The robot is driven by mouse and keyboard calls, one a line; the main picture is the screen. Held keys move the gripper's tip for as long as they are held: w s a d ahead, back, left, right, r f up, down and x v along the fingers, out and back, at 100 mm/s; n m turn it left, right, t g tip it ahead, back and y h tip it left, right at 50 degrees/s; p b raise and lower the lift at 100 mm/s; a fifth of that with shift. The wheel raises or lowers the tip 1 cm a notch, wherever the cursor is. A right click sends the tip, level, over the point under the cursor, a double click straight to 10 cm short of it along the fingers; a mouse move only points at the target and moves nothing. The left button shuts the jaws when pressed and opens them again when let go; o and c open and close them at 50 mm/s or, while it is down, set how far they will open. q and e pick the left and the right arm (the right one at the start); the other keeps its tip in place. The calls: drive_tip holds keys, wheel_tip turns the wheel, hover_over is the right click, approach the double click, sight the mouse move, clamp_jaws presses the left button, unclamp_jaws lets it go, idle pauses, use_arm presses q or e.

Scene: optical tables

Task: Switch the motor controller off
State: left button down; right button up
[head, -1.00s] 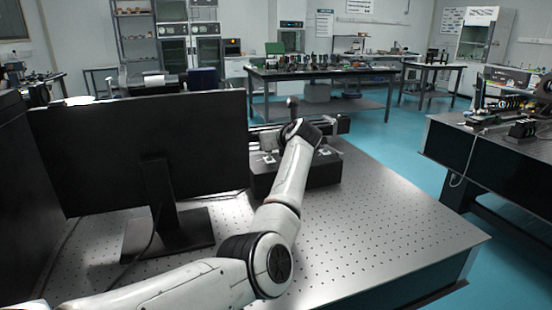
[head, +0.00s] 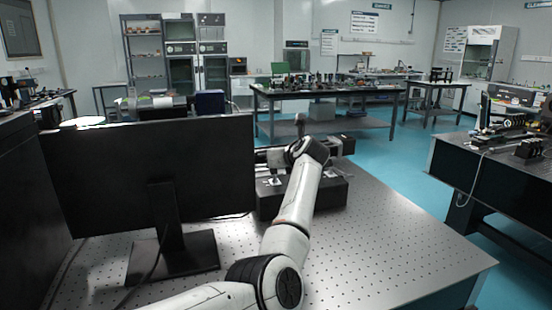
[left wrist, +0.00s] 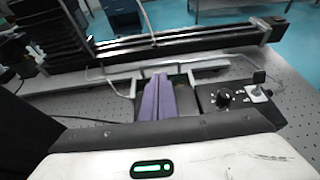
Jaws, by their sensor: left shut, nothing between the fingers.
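The motor controller, apparently the black box (head: 330,196) on the perforated table, stands behind my left forearm in the head view. My forearm hides part of it. In the left wrist view a black box top (left wrist: 240,105) shows a round black knob (left wrist: 222,98) and a small stick on a white plate (left wrist: 258,92). My left gripper (left wrist: 158,98) shows there as purple fingers shut together, empty, just left of the knob. I cannot tell whether the fingers touch the box. In the head view the left gripper is hidden behind its wrist. My right gripper is in neither view.
A black monitor (head: 100,178) stands left of my arm. A long dark rail (left wrist: 180,42) lies beyond the fingers in the left wrist view. The perforated tabletop (head: 400,230) is clear to the right. Another table with optics (head: 500,165) stands at the right.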

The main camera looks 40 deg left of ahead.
use_arm(q)
drive_tip(key=s+d+r, duration=0.1)
drive_tip(key=d+r, duration=0.1)
drive_tip(key=r, duration=0.3)
drive_tip(key=s+d+r, duration=0.2)
drive_tip(key=r, duration=0.4)
drive_tip(key=shift+d+r, duration=0.25)
drive_tip(key=shift+s, duration=0.1)
